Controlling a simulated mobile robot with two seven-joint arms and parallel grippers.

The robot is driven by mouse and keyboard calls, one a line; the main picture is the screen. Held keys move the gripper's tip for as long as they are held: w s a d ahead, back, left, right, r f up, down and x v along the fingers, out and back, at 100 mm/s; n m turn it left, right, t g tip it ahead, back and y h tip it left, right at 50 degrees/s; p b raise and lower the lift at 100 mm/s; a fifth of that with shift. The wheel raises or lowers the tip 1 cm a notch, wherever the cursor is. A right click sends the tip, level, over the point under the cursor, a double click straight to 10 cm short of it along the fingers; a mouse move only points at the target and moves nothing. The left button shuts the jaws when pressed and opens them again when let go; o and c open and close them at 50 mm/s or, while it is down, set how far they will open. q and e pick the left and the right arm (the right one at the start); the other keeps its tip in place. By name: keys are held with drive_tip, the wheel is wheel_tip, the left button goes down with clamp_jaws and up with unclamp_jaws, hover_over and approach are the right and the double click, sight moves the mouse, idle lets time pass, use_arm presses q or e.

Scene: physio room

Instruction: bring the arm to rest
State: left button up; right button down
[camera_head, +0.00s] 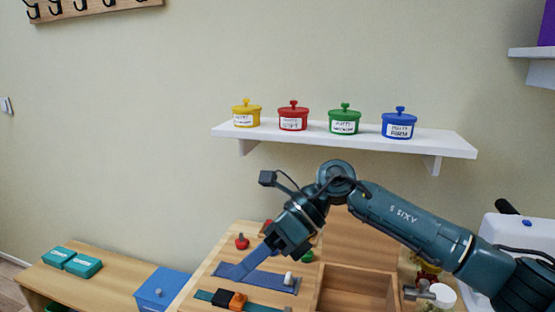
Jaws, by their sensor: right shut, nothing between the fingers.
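My right arm comes in from the lower right and bends over the wooden table. Its gripper (289,247) points down and left above the table, near a blue strap (248,266). The gripper is shut, with nothing seen between its fingers. It hides part of the table behind it. My left gripper does not show in this view.
A white wall shelf (350,140) holds yellow, red, green and blue lidded pots. The table carries an open wooden box (355,292), a red knob (242,241) and a teal strap with black and orange blocks. A low bench (105,280) with teal boxes stands left.

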drive_tip(key=s+a+r+m+t+y+p, duration=0.2)
drive_tip(key=s+a+m+y, duration=0.15)
drive_tip(key=m+y, duration=0.7)
drive_tip(key=d+f+m+t+h+p, duration=0.1)
drive_tip(key=d+f+m+t+h, duration=0.85)
drive_tip(key=m, duration=0.65)
drive_tip(key=d+f+m+t+h+p, duration=0.1)
drive_tip(key=d+f+m+t+h, duration=0.3)
drive_tip(key=d+f+m+t, duration=0.75)
drive_tip(key=s+d+f+m+g+h, duration=0.1)
drive_tip(key=s+f+m+g+h, duration=0.2)
drive_tip(key=s+f+m+g, duration=0.4)
drive_tip(key=s+f+m, duration=0.2)
drive_tip(key=s+m, duration=0.1)
drive_tip(key=s, duration=0.1)
drive_tip(key=shift+s+d+f+h+p, duration=0.2)
drive_tip(key=shift+d+f+h+p, duration=0.1)
drive_tip(key=shift+p, duration=0.1)
